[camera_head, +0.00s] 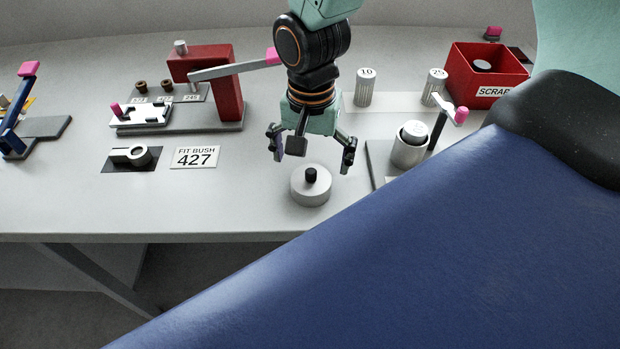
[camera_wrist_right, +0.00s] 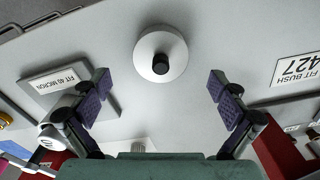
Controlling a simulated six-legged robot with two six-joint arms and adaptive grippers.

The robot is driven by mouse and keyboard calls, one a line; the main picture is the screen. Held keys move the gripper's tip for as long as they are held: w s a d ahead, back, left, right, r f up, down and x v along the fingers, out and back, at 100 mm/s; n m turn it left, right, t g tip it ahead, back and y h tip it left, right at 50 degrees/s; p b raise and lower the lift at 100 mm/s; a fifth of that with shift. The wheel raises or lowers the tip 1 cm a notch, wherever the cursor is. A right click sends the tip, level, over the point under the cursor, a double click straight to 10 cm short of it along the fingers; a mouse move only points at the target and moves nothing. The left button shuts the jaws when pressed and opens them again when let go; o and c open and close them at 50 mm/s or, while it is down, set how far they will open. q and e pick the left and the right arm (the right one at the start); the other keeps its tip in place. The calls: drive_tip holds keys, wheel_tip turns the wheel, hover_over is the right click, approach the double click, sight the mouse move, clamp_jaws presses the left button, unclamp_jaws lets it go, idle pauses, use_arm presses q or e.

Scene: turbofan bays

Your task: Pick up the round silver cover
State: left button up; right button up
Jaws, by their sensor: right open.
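The round silver cover (camera_head: 311,190) with a black knob on top sits flat on the grey bench near its front edge. It also shows in the right wrist view (camera_wrist_right: 148,65), at the top middle. My right gripper (camera_head: 313,155) is open and empty above and slightly behind the cover, pointing down. In the wrist view its two fingers (camera_wrist_right: 160,92) stand wide apart, with the cover between and beyond them, not touching. My left gripper is not in view.
A red press (camera_head: 225,85) stands at the left, near a "FIT BUSH 427" label (camera_head: 197,157). A silver canister (camera_head: 410,150) on a grey plate is right of the cover. Knurled cylinders (camera_head: 366,88) and a red scrap bin (camera_head: 487,72) are behind.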

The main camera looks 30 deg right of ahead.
sight(312, 173)
wheel_tip(312, 173, down, 4)
drive_tip(key=shift+w+d+r, duration=0.1)
drive_tip(key=shift+d+r, duration=0.05)
drive_tip(key=shift+r, duration=0.05)
drive_tip(key=shift+a+r, duration=0.1)
drive_tip(key=shift+a, duration=0.1)
drive_tip(key=shift+d, duration=0.2)
drive_tip(key=c, duration=0.6)
drive_tip(key=shift+a, duration=0.15)
drive_tip(key=c, duration=0.4)
drive_tip(key=shift+s, duration=0.35)
clamp_jaws()
